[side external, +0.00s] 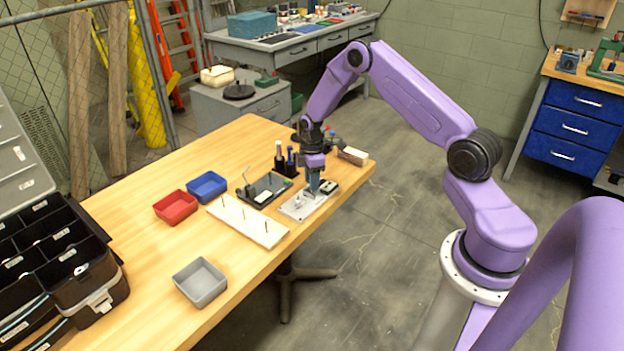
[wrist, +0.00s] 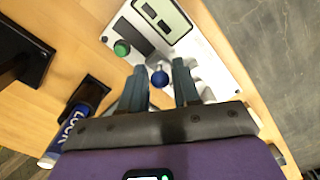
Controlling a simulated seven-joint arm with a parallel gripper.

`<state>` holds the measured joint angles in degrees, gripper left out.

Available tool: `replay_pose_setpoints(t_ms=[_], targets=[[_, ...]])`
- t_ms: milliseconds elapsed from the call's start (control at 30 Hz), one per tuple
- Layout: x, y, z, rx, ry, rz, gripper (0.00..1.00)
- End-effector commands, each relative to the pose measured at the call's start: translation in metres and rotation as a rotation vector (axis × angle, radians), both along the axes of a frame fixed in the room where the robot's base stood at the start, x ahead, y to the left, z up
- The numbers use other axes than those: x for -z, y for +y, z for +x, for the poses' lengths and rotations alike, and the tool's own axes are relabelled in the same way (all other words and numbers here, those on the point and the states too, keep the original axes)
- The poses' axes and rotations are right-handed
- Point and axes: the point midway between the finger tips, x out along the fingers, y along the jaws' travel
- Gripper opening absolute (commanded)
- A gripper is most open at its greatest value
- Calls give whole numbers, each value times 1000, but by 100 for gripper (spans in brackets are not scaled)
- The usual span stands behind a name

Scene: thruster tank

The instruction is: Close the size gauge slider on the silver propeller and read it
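The size gauge is a pale plate (side external: 296,212) near the table's right edge, with a display (side external: 328,187). The wrist view shows its display (wrist: 163,14), a green button (wrist: 121,48) and a blue round knob (wrist: 159,77), probably on the slider. My gripper (side external: 313,188) points down over the gauge. In the wrist view my gripper (wrist: 159,68) is open, its fingers on either side of the blue knob with small gaps. Pale grey shapes (wrist: 203,85) beside the right finger may be the silver propeller, partly hidden. The display reading is not legible.
A white board with pegs (side external: 250,222) lies beside the gauge. A dark tray (side external: 258,193) and dark bottles (side external: 279,158) stand behind. Red (side external: 175,207), blue (side external: 207,186) and grey (side external: 200,280) bins sit farther left.

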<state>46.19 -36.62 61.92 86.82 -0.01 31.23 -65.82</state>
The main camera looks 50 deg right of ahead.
Motion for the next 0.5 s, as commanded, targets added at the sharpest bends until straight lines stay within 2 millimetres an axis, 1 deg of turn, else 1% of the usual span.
replay_pose_setpoints(t_ms=[33,100,300,367,500], targets=[[0,0,0,0,0,0,21],[0,0,0,0,0,0,0],[0,1,0,0,0,0,0],[0,5,0,-1,1,1,0],[0,18,0,-1,1,1,0]])
